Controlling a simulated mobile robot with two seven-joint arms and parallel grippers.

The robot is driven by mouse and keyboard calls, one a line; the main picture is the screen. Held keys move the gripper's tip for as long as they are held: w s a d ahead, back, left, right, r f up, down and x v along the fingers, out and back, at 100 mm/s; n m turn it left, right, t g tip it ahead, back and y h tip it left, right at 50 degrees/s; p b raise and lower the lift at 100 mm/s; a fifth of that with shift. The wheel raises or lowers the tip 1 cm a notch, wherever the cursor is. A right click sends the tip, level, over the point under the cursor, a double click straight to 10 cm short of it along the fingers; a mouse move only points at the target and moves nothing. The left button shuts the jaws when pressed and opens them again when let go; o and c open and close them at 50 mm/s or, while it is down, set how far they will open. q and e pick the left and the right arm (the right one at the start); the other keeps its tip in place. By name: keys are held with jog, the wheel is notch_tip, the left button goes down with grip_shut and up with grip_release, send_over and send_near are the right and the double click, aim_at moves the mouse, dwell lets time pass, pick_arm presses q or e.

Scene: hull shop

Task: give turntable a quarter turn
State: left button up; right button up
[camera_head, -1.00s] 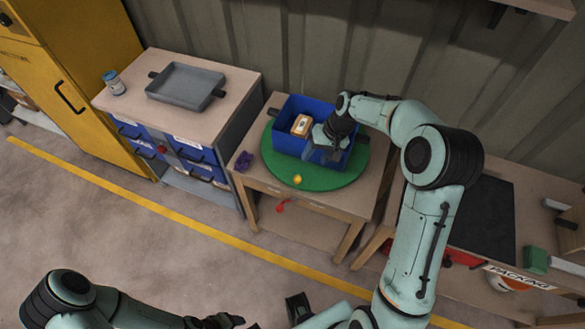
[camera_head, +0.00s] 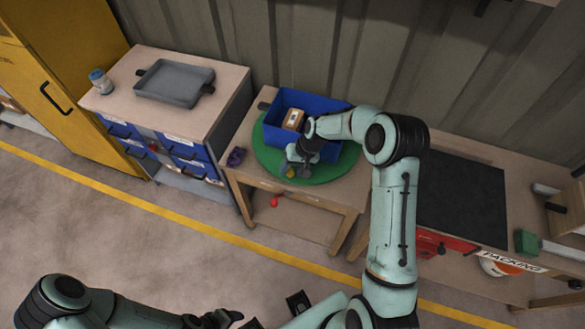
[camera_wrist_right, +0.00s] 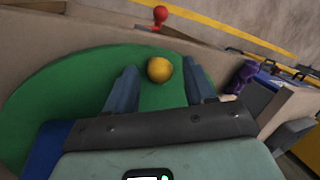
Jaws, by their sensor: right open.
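The green round turntable (camera_head: 268,160) lies on a small wooden table. A yellow ball knob (camera_head: 290,172) stands near its front edge; it also shows in the right wrist view (camera_wrist_right: 160,69). A blue bin (camera_head: 335,105) sits on the turntable with a small box (camera_head: 293,119) inside. My right gripper (camera_head: 297,165) is open and low over the turntable's front. In the right wrist view its two fingers (camera_wrist_right: 160,80) lie either side of the knob, with gaps showing. My left gripper (camera_head: 225,318) is low at the bottom edge, away from the table; its jaws are unclear.
A purple object (camera_head: 236,156) lies at the table's left corner. A red knob (camera_head: 274,201) sticks out below the table's front. A drawer cabinet with a grey tray (camera_head: 175,82) stands left, and a packing bench (camera_head: 480,155) right. The floor in front is clear.

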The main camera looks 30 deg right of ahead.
jog(key=shift+f, duration=0.1)
grip_shut()
